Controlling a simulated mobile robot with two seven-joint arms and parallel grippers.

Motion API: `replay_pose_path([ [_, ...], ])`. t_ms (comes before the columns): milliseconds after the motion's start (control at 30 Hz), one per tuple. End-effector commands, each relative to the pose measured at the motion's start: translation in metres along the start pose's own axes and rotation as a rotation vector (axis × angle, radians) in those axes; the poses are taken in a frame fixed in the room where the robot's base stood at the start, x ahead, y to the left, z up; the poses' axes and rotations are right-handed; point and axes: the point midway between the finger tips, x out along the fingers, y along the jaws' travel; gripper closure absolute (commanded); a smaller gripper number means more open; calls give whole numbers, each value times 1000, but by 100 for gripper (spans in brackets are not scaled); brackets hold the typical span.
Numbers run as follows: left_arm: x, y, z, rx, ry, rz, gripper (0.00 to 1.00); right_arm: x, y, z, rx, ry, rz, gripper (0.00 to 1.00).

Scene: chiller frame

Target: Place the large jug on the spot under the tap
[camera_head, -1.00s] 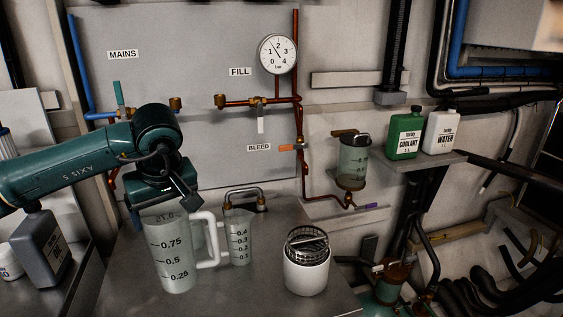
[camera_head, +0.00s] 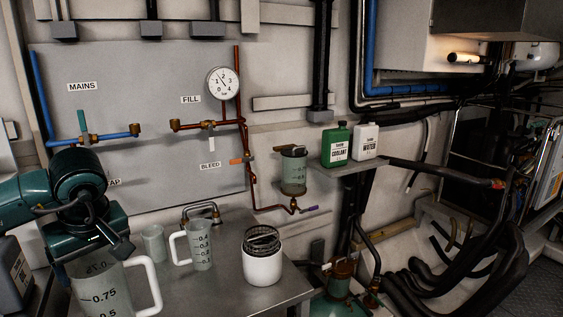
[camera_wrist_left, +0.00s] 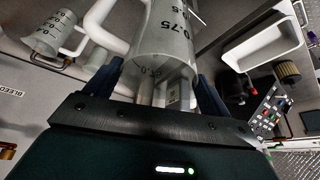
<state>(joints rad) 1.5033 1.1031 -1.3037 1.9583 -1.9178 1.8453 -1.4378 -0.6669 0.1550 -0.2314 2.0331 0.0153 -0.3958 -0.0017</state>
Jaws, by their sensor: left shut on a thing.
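The large jug (camera_head: 103,297), translucent with dark scale marks and a white handle on its right, is at the lower left of the head view. Its lower part is cut off by the frame edge. My left gripper (camera_head: 98,257) is shut on it at the rim, from above. In the left wrist view the jug (camera_wrist_left: 163,45) sits between the two fingers of the gripper (camera_wrist_left: 162,88). A label ending in "AP" (camera_head: 115,181) is partly hidden by my left arm. The tap and the spot under it cannot be made out. My right gripper is not in view.
A small jug (camera_head: 201,255), a translucent cup (camera_head: 153,244) and a white canister with a wire basket (camera_head: 262,266) stand on the grey bench (camera_head: 222,287). A bent metal pipe (camera_head: 201,206) is behind them. Copper pipes and a gauge (camera_head: 223,84) are on the wall.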

Motion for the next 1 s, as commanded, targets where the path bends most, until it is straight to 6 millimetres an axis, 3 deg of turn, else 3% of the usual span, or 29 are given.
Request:
replay_pose_path([
  [67,3,2,5,23,-1,7,56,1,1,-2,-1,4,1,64],
  [267,23,18,48,236,-4,95,56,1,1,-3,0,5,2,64],
  [600,48,38,160,726,-6,302,56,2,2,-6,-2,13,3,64],
  [700,49,39,181,818,-3,341,56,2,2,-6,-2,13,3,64],
  [833,49,39,194,870,-2,362,56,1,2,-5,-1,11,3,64],
  [1000,48,39,194,874,1,363,56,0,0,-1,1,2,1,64],
])
